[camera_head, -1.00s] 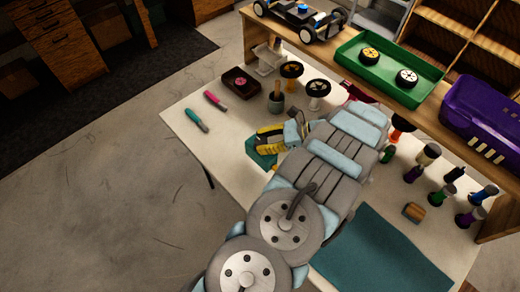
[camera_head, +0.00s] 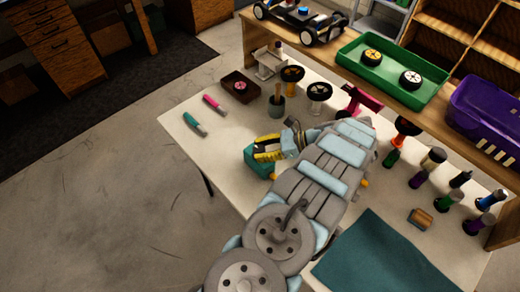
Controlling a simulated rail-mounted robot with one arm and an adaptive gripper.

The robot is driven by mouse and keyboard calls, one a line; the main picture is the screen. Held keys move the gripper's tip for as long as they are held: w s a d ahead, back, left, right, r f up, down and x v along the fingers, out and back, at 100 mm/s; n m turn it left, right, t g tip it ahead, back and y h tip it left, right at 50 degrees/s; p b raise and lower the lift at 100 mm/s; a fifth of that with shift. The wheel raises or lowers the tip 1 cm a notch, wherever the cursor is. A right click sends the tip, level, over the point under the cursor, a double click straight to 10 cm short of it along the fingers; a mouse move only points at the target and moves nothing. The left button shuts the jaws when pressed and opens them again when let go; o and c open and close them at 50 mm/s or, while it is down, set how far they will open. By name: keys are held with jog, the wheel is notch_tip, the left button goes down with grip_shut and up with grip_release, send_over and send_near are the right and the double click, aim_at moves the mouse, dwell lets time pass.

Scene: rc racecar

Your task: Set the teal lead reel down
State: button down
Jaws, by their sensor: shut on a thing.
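The teal lead reel (camera_head: 257,166) shows as a teal block-like shape at the tip of my arm, over the left middle of the white worktable. My gripper (camera_head: 266,151), with yellow and black fingers, is shut on it. The fingers and wrist cover its upper right part. I cannot tell whether its underside touches the tabletop or hangs just above it.
A teal-handled tool (camera_head: 194,124) and a pink one (camera_head: 214,104) lie to the left. Several bottles (camera_head: 432,160) and a teal mat (camera_head: 385,262) are right. Bare tabletop (camera_head: 222,150) lies left of the reel.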

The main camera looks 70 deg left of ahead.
jog(key=c, duration=0.7)
grip_release()
jog(key=shift+r, duration=0.1)
jog(key=shift+b+v, duration=0.8)
jog(key=shift+v, duration=2.9)
jog(key=shift+w+r, duration=0.1)
jog(key=shift+w, duration=0.05)
